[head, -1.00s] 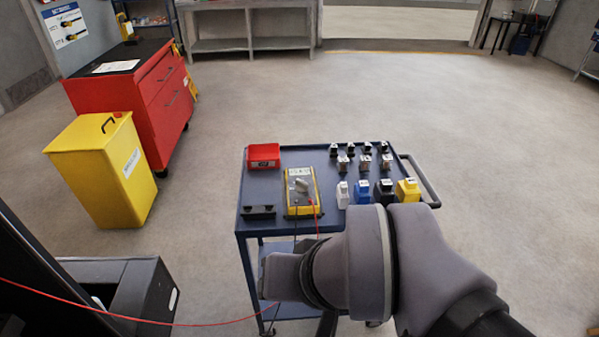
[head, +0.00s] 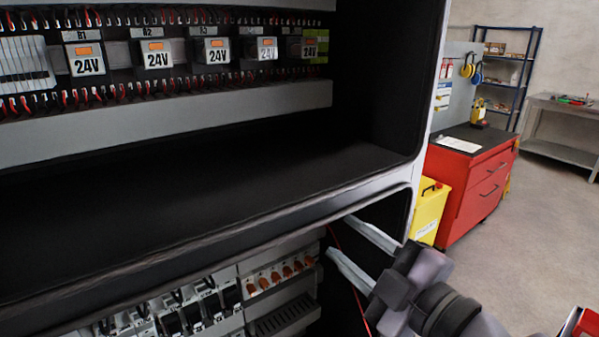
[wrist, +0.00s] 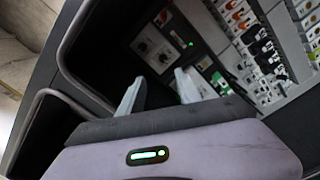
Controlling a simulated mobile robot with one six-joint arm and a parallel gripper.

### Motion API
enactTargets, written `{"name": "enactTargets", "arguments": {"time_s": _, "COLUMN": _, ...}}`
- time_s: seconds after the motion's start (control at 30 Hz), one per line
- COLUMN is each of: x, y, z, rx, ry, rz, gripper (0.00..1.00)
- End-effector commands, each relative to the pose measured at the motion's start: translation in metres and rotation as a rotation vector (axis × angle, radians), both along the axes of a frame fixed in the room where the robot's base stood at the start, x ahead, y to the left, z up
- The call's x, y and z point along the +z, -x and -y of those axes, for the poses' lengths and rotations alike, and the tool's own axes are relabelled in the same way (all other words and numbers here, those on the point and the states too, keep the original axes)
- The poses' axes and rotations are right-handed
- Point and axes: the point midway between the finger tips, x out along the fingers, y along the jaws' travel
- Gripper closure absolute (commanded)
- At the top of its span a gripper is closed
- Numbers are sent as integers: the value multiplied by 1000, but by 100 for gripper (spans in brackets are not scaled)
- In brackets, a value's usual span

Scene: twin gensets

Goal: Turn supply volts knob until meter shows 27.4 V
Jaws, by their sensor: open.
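My gripper (head: 341,236) is at the lower right in the head view, its two pale fingers apart and empty, pointing left into the lower opening of a cabinet. In the wrist view, my gripper (wrist: 160,76) points at a pale panel with round dark knobs (wrist: 142,46). The fingertips look short of this panel. Its labels are too small to read, so I cannot tell which knob is supply volts. A small green-lit spot (wrist: 188,45) shows on a dark strip beside the knobs. No meter reading is legible in either view.
The cabinet's dark shelf edge (head: 230,225) runs just above my gripper. Orange-handled parts (head: 280,273) and several black breakers (head: 190,318) sit left of it. Relays marked 24V (head: 155,54) are above. A red lead (head: 350,280) hangs by the fingers.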

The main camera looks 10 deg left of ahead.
Motion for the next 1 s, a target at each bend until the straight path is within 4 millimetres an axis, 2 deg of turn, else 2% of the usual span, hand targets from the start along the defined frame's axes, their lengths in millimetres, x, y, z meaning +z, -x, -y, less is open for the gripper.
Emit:
{"name": "enactTargets", "arguments": {"time_s": 0.07, "x": 2, "y": 4, "z": -9, "rx": 44, "ry": 11, "rz": 15, "gripper": 59}}
{"name": "enactTargets", "arguments": {"time_s": 0.17, "x": 7, "y": -4, "z": -23, "rx": 55, "ry": 8, "rz": 15, "gripper": 59}}
{"name": "enactTargets", "arguments": {"time_s": 0.3, "x": 6, "y": -28, "z": -51, "rx": 53, "ry": 11, "rz": 14, "gripper": 59}}
{"name": "enactTargets", "arguments": {"time_s": 0.43, "x": -2, "y": -48, "z": -74, "rx": 49, "ry": 12, "rz": 21, "gripper": 59}}
{"name": "enactTargets", "arguments": {"time_s": 0.7, "x": -2, "y": -84, "z": -114, "rx": 45, "ry": 11, "rz": 21, "gripper": 59}}
{"name": "enactTargets", "arguments": {"time_s": 0.83, "x": -1, "y": -97, "z": -129, "rx": 44, "ry": 11, "rz": 22, "gripper": 59}}
{"name": "enactTargets", "arguments": {"time_s": 1.0, "x": 0, "y": -105, "z": -138, "rx": 42, "ry": 11, "rz": 22, "gripper": 59}}
